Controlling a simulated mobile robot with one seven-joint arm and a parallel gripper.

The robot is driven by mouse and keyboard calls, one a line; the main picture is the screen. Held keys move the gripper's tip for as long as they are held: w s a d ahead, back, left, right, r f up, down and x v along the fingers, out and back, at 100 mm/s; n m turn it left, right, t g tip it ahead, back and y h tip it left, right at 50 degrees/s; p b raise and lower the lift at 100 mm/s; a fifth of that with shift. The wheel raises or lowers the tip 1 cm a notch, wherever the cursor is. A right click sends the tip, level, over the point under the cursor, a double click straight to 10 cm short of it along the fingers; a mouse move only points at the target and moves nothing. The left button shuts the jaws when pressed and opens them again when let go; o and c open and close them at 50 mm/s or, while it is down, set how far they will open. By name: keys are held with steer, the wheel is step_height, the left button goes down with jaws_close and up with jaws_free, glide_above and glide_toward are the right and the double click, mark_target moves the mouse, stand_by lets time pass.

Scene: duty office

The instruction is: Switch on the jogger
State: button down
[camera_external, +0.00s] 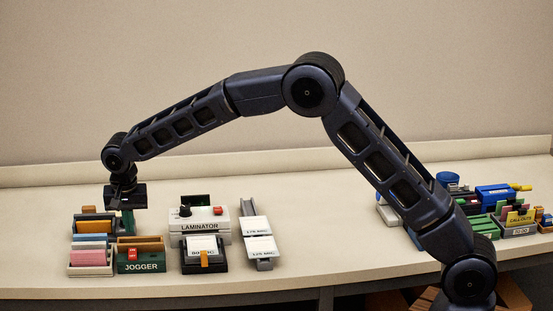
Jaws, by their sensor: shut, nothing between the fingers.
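The jogger (141,267) is a green box labelled "JOGGER" with a tan open top, near the front left of the desk. A small red switch (132,253) sits on its front face. Whether the switch is on or off is too small to tell. My gripper (128,229) points down from the end of the arm, behind and above the jogger in the picture. It is shut and empty. Its fingertips are small and dark, and I cannot tell how far they are from the jogger.
Left of the jogger stands a tray of pink cards (90,256), with a folder holder (93,226) behind it. To the right are the laminator (200,227), a black stand with a white card pad (203,253), and a grey rail (249,228). Desk organizers (495,205) crowd the far right.

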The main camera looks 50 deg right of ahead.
mark_target(133, 254)
steer(key=shift+w+d+f, duration=0.1)
steer(key=shift+f, duration=0.85)
steer(key=shift+w+d+f, duration=0.15)
steer(key=shift+f, duration=0.85)
steer(key=shift+w+d+f, duration=0.1)
steer(key=shift+f, duration=0.85)
steer(key=shift+w+d+f+g+y, duration=0.15)
steer(key=shift+d+f+g+y, duration=0.1)
steer(key=shift+f+g+y, duration=0.05)
steer(key=shift+a, duration=0.15)
steer(key=shift+s+a, duration=0.65)
steer(key=shift+s, duration=0.1)
steer(key=shift+r, duration=0.1)
step_height(133, 254, up, 14)
steer(key=shift+s+a, duration=0.4)
